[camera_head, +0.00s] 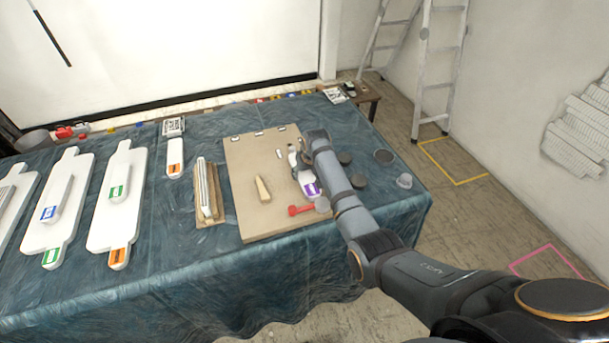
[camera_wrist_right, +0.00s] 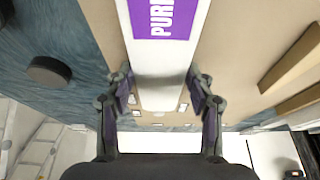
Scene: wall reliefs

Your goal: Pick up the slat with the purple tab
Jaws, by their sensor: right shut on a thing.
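The white slat with the purple tab (camera_head: 311,188) is over the right side of the tan board, partly covered by my right arm. In the right wrist view the white slat (camera_wrist_right: 162,65) runs up the middle, with its purple tab (camera_wrist_right: 166,18) at the top edge. My right gripper (camera_wrist_right: 160,88) is shut on the slat, one finger along each side. In the head view my right gripper is mostly hidden by its own arm. I cannot tell whether the slat touches the board. My left gripper is not in view.
The tan board (camera_head: 244,205) also holds a wooden wedge (camera_head: 263,189) and a red-headed tool (camera_head: 300,210). Dark round discs (camera_head: 384,156) lie to the right on the blue cloth (camera_head: 160,230). White paddle boards (camera_head: 119,215) with labelled slats stand left, beside a slat stack (camera_head: 207,188).

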